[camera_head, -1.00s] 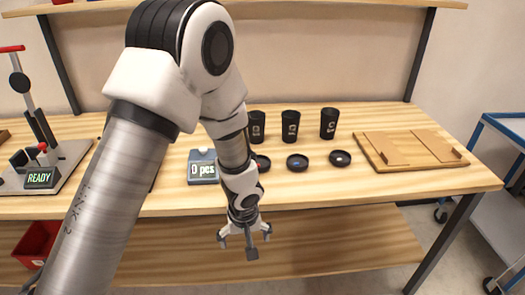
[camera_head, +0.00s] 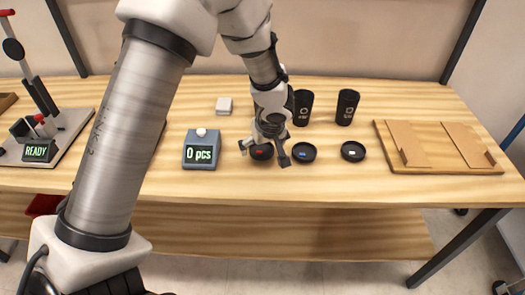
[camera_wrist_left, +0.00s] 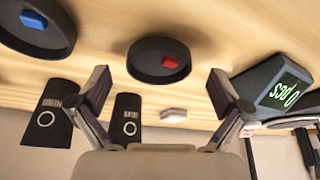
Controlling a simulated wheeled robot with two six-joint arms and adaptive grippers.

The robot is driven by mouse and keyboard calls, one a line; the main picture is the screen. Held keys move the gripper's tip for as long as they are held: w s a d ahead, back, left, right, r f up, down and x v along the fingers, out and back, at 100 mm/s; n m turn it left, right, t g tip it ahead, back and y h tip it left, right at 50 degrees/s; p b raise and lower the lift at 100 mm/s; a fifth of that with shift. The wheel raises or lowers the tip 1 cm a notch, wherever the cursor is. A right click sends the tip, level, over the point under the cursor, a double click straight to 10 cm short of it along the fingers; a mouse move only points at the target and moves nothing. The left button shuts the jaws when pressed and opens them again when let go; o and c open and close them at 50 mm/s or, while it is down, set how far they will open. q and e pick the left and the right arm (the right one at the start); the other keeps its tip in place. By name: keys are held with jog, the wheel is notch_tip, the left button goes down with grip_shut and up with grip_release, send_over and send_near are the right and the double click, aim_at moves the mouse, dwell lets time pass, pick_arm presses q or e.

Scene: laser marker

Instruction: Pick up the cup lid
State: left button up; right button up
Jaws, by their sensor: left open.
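Three round black lids lie in a row on the wooden table: one with a red tab (camera_head: 262,153), one with a blue tab (camera_head: 305,153) and one with a white tab (camera_head: 352,151). My left gripper (camera_head: 264,155) is open and empty at the red-tab lid, partly covering it in the head view. In the left wrist view the red-tab lid (camera_wrist_left: 150,67) lies between and beyond the spread fingertips (camera_wrist_left: 159,84), with no finger clearly touching it. The blue-tab lid (camera_wrist_left: 38,35) is off to one side. My right gripper is not in view.
Black cups (camera_head: 346,107) stand behind the lids, one mostly hidden by my arm. A "0 pcs" counter (camera_head: 193,163) stands left of the gripper, with a small white block (camera_head: 224,105) behind. A wooden board (camera_head: 440,167) lies right; the "READY" machine (camera_head: 70,130) stands left.

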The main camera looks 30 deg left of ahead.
pick_arm(q)
jog(key=shift+w+a+f, duration=0.2)
jog(key=shift+w+f, duration=0.1)
jog(key=shift+f, duration=0.35)
jog(key=shift+s+r, duration=0.25)
jog(key=c, duration=1.1)
jog(key=shift+c, duration=0.2)
